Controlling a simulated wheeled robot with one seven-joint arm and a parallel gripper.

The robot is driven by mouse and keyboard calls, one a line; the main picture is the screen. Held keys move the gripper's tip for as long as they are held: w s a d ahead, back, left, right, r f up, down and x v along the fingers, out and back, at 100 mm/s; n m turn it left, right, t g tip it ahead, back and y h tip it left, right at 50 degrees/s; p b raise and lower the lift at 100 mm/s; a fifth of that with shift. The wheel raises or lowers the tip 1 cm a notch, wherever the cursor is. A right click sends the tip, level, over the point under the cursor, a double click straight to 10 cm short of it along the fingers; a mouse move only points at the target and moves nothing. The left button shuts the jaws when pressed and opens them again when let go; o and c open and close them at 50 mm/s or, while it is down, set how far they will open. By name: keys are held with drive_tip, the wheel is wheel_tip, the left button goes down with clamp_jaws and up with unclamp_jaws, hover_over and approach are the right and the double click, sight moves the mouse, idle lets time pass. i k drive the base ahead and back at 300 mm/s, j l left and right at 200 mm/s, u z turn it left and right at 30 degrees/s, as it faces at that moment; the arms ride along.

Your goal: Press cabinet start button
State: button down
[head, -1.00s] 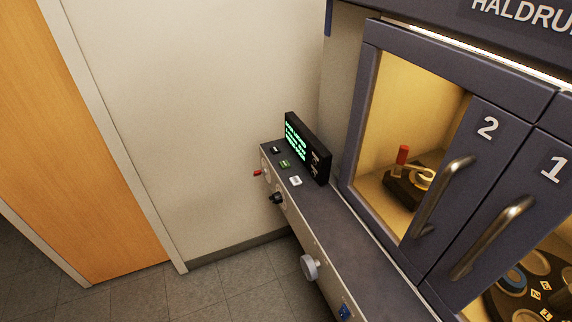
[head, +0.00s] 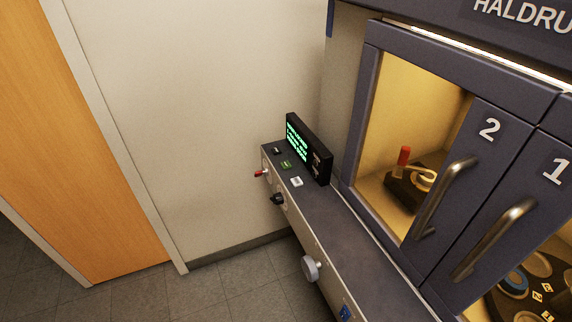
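The cabinet (head: 346,100) stands on the right, with a control ledge (head: 350,238) along its front. At the ledge's far left end are a black button (head: 276,151), a green button (head: 286,165) and a white button (head: 297,182). Their labels are too small to read, so I cannot tell which is the start button. A dark display (head: 308,150) with green text stands behind them. My gripper is not in view.
The ledge's front face carries a red-tipped switch (head: 261,173), a black knob (head: 277,199), a grey round knob (head: 310,268) and a blue socket (head: 345,313). Doors 2 (head: 470,165) and 1 (head: 530,195) look shut, handles protruding. Floor (head: 225,290) is clear at left.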

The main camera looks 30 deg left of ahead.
sight(286, 164)
drive_tip(key=j, duration=0.3)
drive_tip(key=k+j, duration=0.15)
drive_tip(key=j, duration=0.2)
drive_tip(key=i+j, duration=0.15)
drive_tip(key=j, duration=0.2)
drive_tip(key=i+j, duration=0.1)
drive_tip(key=j, duration=0.3)
drive_tip(key=i+j+u, duration=0.1)
drive_tip(key=j, duration=0.25)
drive_tip(key=i+l, duration=0.15)
drive_tip(key=i, duration=0.85)
